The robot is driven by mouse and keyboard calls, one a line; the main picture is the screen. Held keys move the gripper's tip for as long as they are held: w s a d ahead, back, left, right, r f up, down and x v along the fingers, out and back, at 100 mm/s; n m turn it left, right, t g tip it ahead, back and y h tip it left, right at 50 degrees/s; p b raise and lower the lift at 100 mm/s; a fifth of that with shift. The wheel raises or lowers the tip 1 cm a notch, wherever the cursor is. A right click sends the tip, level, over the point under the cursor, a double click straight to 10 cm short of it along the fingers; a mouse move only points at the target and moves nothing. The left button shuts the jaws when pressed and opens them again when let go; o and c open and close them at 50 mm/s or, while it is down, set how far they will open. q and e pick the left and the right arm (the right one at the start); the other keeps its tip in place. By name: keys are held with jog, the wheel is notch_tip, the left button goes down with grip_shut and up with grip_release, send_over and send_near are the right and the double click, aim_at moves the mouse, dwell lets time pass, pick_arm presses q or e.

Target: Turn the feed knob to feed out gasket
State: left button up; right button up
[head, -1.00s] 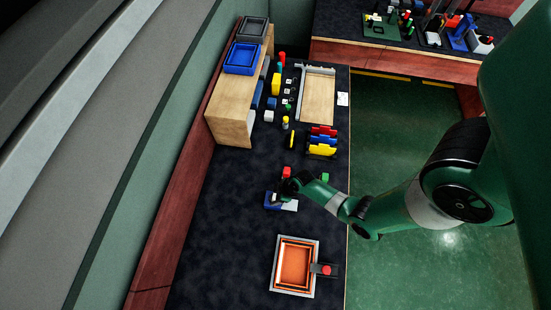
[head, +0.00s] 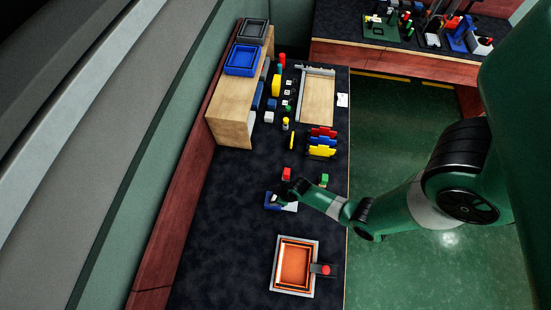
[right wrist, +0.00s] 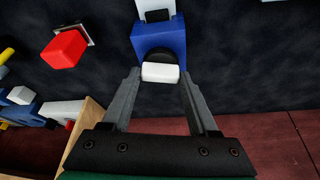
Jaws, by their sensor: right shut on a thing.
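The feed device is a blue block (head: 268,204) on the dark table, with a white part beside it in the head view. In the right wrist view the blue block (right wrist: 158,38) carries a black disc with a white bar-shaped knob (right wrist: 160,72) at its near end. My right gripper (right wrist: 160,82) has its two grey fingers on either side of this white knob and is shut on it. In the head view my right gripper (head: 282,194) is small and dark at the block, and partly covers it. My left gripper is not in view.
A red block (head: 287,174) and a green block (head: 325,179) stand close behind the device. A grey frame with an orange inside (head: 314,241) lies nearer. A wooden shelf (head: 228,112) with bins stands at the back left. The table's left front is clear.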

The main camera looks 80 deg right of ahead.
jog(key=shift+a+m+h, duration=0.1)
jog(key=shift+m+h, duration=0.2)
jog(key=shift+m, duration=0.6)
jog(key=shift+m+h, duration=0.4)
jog(key=shift+m, duration=0.5)
jog(key=m, duration=0.2)
jog(key=m+g+h+b, duration=0.1)
jog(key=m, duration=0.1)
jog(key=shift+w+a+m+g, duration=0.1)
jog(key=shift+w+m+g, duration=0.05)
jog(key=shift+m+g, duration=0.15)
jog(key=shift+r+m+g+h, duration=0.1)
jog(key=shift+m+g+h, duration=0.25)
jog(key=shift+m, duration=0.55)
jog(key=shift+m+g+p, duration=0.35)
jog(key=shift+m+p, duration=0.2)
jog(key=shift+m, duration=0.35)
jog(key=shift+w+m+g+p, duration=0.1)
jog(key=shift+m+g+p, duration=0.45)
jog(key=shift+m, duration=1.15)
jog(key=o, duration=1.4)
